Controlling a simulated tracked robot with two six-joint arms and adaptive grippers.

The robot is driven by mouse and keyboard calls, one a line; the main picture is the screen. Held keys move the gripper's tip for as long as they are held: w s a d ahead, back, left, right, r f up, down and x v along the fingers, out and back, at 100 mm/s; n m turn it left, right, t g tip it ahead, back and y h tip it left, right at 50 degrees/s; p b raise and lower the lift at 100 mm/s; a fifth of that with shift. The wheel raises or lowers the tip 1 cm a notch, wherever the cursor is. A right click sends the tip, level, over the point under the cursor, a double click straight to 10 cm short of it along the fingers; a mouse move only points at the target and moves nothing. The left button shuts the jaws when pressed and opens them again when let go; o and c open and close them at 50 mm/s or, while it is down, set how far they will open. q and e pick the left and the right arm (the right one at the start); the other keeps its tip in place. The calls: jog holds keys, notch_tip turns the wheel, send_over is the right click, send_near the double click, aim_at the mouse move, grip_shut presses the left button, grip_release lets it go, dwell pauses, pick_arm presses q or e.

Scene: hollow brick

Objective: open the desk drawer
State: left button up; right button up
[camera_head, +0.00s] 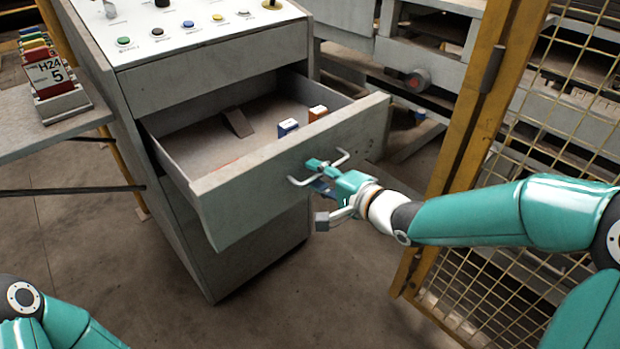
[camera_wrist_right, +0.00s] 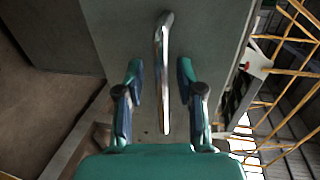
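The grey desk (camera_head: 225,68) has its upper drawer (camera_head: 250,176) pulled well out, with the inside showing. A metal bar handle (camera_head: 298,182) is on the drawer's front. My right gripper (camera_head: 318,172) is at the handle. In the right wrist view the handle (camera_wrist_right: 160,85) runs between the two fingers of my right gripper (camera_wrist_right: 160,75), with a gap on each side, so the gripper is open around it. Only part of my left arm shows at the bottom left; its gripper is out of view.
In the drawer lie a blue-and-white box (camera_head: 287,127), an orange-and-white box (camera_head: 317,112) and a dark wedge-like piece (camera_head: 238,122). A yellow mesh fence (camera_head: 490,255) stands on the right. A side table (camera_head: 30,135) with a card holder (camera_head: 62,103) is left. Floor in front is clear.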

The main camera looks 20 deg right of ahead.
jog(key=v, duration=1.2)
jog(key=shift+a, duration=0.15)
